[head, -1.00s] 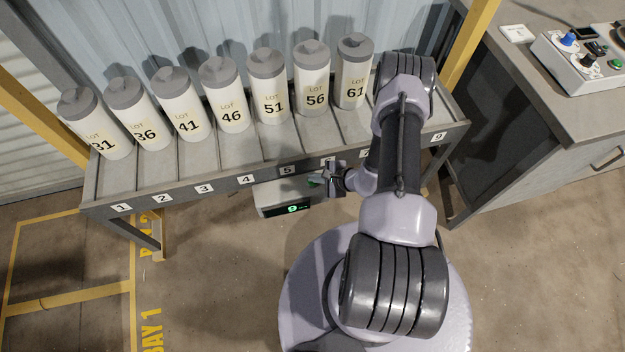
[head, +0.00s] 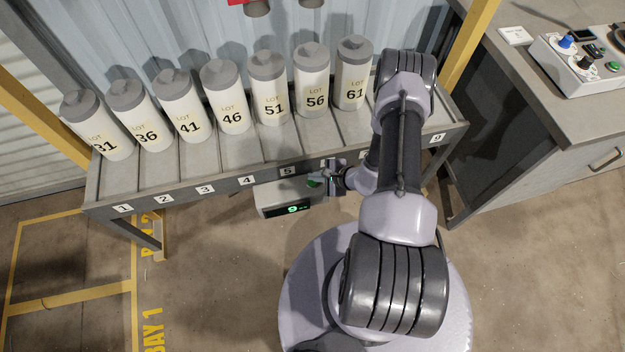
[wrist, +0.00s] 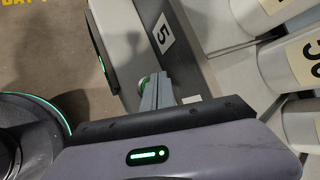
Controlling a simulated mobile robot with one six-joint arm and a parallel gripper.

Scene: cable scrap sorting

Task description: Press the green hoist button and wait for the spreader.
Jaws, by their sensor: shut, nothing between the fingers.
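A grey box with a lit green readout (head: 293,209) hangs at the front of the shelf, below labels 5 and 6. A green button (head: 313,182) shows on it, partly hidden by my gripper (head: 326,180). In the wrist view my gripper (wrist: 150,92) is shut and empty, its tips at the green button (wrist: 142,80); I cannot tell whether they touch it. A red part (head: 236,2) and dark cylinders (head: 257,7) hang into the top edge of the head view; they may belong to the spreader, most of which is out of view.
Several white lot canisters (head: 228,108) with grey lids stand in a row on the numbered shelf (head: 190,187). The shelf's right end is partly behind my arm. A control box (head: 585,65) with knobs and another green button stands on the right-hand bench (head: 540,85).

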